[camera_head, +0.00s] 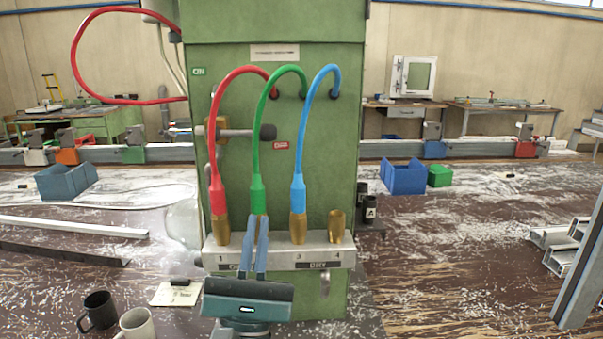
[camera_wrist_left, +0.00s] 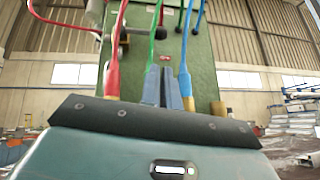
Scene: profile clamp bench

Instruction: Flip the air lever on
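The air lever (camera_head: 246,133) is a grey bar with a black knob, lying level on the green column (camera_head: 320,130). It points right from a brass valve (camera_head: 217,127). A green label (camera_head: 198,72) is above left of it; a red label (camera_head: 281,145) is just below its knob. The green hose (camera_head: 265,120) crosses in front of the lever down to a grey numbered block (camera_head: 330,255). My left gripper (camera_head: 259,219) has its fingers close together at the lower end of the green hose, seemingly around its plug, which they mostly hide. My right gripper is out of view.
The red hose (camera_head: 216,150) and blue hose (camera_head: 298,150) flank the green one on brass fittings; a bare brass fitting (camera_head: 336,227) is at the right. A black mug (camera_head: 98,311), white mug (camera_head: 136,323) and note (camera_head: 176,293) are at the lower left.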

